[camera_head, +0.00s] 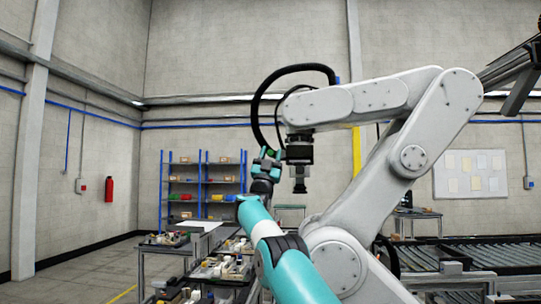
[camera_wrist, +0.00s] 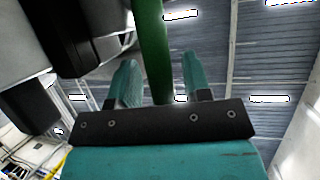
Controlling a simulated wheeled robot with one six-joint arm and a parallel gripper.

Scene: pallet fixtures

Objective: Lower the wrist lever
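The wrist lever shows in the wrist view as a green bar (camera_wrist: 152,45), running from the top edge down between the two teal fingers of my gripper (camera_wrist: 160,68). A gap shows between the bar and the right finger; the left finger looks close to the bar, and I cannot tell if it touches. The fingers are apart and not closed on the bar. In the head view, my gripper (camera_head: 268,156) is raised beside the dark wrist of a large white robot arm (camera_head: 372,95). Only a small green patch of the lever (camera_head: 271,153) shows there.
The white arm with its black looped cable (camera_head: 262,100) stands close on the right of my arm. A dark tool (camera_head: 299,178) hangs below its wrist. Cluttered workbenches (camera_head: 222,268) stand below, a blue shelf (camera_head: 205,185) behind, and a roller conveyor (camera_head: 480,256) at right.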

